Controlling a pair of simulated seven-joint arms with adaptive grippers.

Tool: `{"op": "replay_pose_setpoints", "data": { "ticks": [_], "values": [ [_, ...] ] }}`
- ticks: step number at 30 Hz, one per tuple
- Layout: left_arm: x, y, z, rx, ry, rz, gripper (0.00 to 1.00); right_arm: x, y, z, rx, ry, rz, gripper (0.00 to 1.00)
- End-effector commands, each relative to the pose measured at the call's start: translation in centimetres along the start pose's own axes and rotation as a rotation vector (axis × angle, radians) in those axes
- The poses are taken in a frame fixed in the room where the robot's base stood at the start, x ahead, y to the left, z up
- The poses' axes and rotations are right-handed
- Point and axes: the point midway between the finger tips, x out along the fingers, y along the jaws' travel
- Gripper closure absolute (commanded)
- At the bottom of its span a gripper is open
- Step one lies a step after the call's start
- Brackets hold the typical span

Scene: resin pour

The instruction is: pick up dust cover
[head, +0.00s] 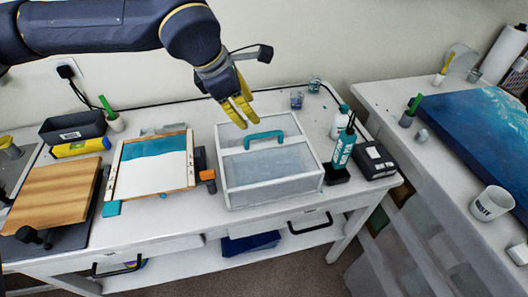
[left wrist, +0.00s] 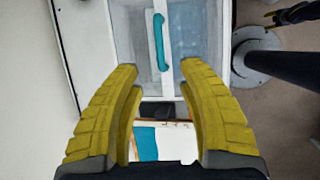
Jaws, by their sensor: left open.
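The dust cover (head: 272,176) is a clear box with white edges and a teal handle (head: 263,139) on top. It stands on the white workbench, right of the framed panel. My left gripper (head: 241,113) is above the back left part of the cover, apart from the handle. In the left wrist view my left gripper (left wrist: 160,67) is open and empty, with the teal handle (left wrist: 159,42) showing ahead, between its yellow fingers. A dark, yellow-tipped part (left wrist: 292,13) at that view's top right may be my right arm; its jaws are unclear.
A framed teal-and-white panel (head: 152,165) and an orange-topped item (head: 208,176) sit left of the cover. A teal bottle (head: 344,148), a white bottle (head: 340,120) and a black device (head: 374,160) stand to its right. Small glasses (head: 297,99) are behind it.

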Motion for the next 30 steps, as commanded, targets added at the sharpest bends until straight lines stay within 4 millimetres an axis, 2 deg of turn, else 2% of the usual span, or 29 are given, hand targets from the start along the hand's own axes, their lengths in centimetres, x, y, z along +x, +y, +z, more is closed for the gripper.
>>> {"op": "replay_pose_setpoints", "data": {
  "ticks": [6, 12, 25, 30],
  "values": [
    [4.1, -0.1, 0.0, -0.001, 0.001, -0.003, 0.60, 0.0, 0.0, 0.0, 0.000, 0.000, 0.000, 0.56],
    [6.8, 0.0, 0.0, -0.001, 0.000, -0.002, 0.60, 0.0, 0.0, 0.0, 0.000, 0.000, 0.000, 0.56],
    [8.7, 0.0, 0.0, -0.001, 0.000, -0.001, 0.60, 0.0, 0.0, 0.0, 0.000, 0.000, 0.000, 0.56],
    [10.4, 0.0, 0.0, -0.001, 0.000, -0.003, 0.60, 0.0, -0.1, 0.0, 0.000, 0.000, -0.001, 0.56]
  ]
}}
